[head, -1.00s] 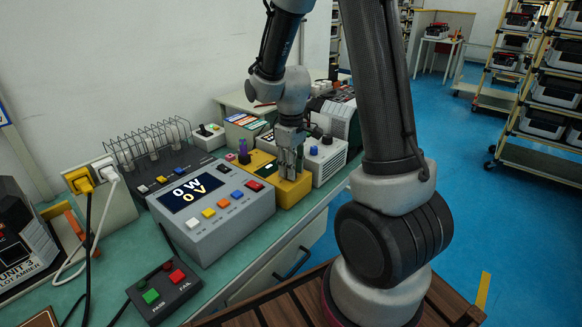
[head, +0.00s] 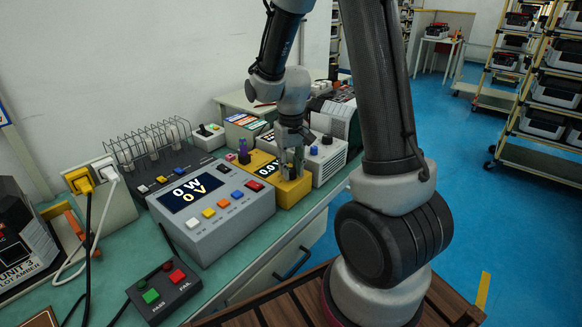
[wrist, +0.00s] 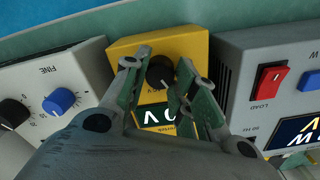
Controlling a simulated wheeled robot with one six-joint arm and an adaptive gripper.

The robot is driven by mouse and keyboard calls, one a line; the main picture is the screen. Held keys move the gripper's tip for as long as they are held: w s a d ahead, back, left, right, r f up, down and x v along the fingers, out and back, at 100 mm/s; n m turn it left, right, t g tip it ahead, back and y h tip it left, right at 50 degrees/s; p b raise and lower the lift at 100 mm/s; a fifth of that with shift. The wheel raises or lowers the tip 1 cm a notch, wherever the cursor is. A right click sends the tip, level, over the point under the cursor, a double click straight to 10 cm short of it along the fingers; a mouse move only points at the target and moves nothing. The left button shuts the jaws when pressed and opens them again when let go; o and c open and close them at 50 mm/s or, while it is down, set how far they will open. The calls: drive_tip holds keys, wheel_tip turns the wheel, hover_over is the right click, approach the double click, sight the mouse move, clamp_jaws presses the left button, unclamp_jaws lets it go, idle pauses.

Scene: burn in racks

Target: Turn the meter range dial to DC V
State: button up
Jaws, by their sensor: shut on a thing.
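The yellow meter (head: 262,168) stands on the bench, and its screen reads a value ending in V. Its black range dial (wrist: 160,72) shows in the wrist view between my gripper's fingers. My gripper (wrist: 158,82) points down over the meter, with one finger on each side of the dial, shut on it. The labels around the dial are mostly covered, so I cannot read its pointer setting. In the head view my gripper (head: 291,160) hides the dial.
A grey power meter box (head: 215,215) reading 0 W and 0 V stands left of the yellow meter. A grey supply with knobs (head: 325,160) is close on its right. A PASS/FAIL button box (head: 162,290) lies at the front left.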

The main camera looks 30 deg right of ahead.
sight(291, 170)
idle(0.3)
drive_tip(key=o, duration=1.1)
drive_tip(key=shift+c, duration=0.2)
wheel_tip(291, 170, up, 12)
drive_tip(key=s+r+t, duration=0.1)
drive_tip(key=s+r, duration=0.2)
drive_tip(key=s, duration=0.3)
drive_tip(key=s+d+r+t, duration=0.1)
drive_tip(key=s+r+t, duration=0.1)
drive_tip(key=s, duration=0.5)
drive_tip(key=s+r+n+t, duration=0.1)
drive_tip(key=s+r, duration=0.2)
drive_tip(key=s, duration=0.3)
drive_tip(key=shift+s+d+r, duration=0.35)
drive_tip(key=shift+r, duration=0.05)
